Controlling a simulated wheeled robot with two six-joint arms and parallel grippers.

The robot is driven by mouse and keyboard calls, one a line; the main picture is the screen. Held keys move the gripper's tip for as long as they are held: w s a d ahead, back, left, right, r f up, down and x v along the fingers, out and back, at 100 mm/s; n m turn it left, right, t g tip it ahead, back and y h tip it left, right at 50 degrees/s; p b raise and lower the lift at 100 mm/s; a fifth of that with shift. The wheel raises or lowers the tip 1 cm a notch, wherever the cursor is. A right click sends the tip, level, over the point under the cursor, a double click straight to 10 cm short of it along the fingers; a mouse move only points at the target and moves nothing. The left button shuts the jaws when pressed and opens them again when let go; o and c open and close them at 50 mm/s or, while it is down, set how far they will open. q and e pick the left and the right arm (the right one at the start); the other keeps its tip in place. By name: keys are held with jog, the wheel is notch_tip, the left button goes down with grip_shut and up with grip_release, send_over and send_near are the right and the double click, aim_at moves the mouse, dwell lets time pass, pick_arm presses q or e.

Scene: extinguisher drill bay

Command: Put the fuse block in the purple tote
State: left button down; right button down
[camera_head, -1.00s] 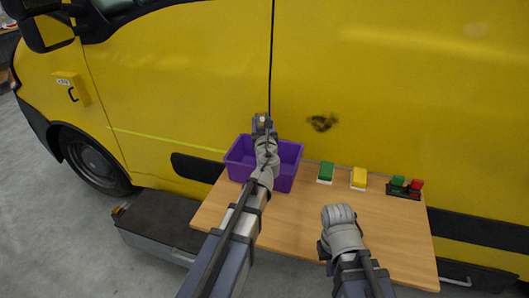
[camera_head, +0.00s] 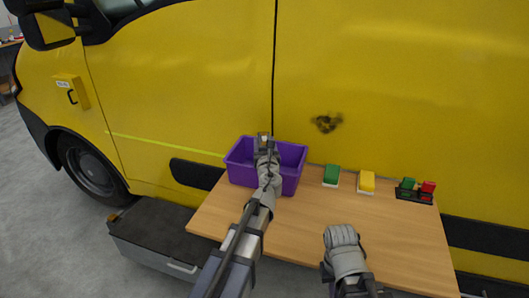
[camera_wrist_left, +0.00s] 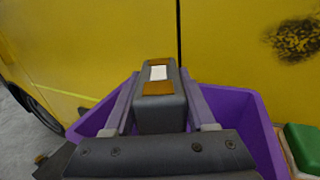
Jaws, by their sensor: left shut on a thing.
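The fuse block (camera_wrist_left: 160,110) is dark grey with an orange and white top, and sits between the two fingers in the left wrist view. It shows small in the head view (camera_head: 264,140). My left gripper (camera_head: 266,150) is shut on it, over the purple tote (camera_head: 240,170). The tote stands at the table's back left, and its walls (camera_wrist_left: 240,105) show on both sides of the block in the wrist view. The block's lower part is hidden by the gripper. My right gripper (camera_head: 343,240) is over the table's front; its fingers cannot be made out.
A green block (camera_head: 332,174), a yellow block (camera_head: 367,181) and a black rack (camera_head: 413,195) with green and red pieces stand along the back of the wooden table (camera_head: 400,235). The yellow van (camera_head: 400,80) rises right behind. The table's middle is clear.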

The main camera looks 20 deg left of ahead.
pick_arm(q)
jog(key=shift+f, duration=0.8)
pick_arm(e)
jog(key=shift+f, duration=0.75)
pick_arm(q)
jog(key=shift+b, duration=0.3)
jog(key=shift+f+b, duration=0.6)
jog(key=shift+f, duration=0.05)
jog(key=shift+c, duration=1.1)
grip_release()
jog(key=shift+r, duration=0.1)
pick_arm(e)
jog(key=shift+f, duration=0.6)
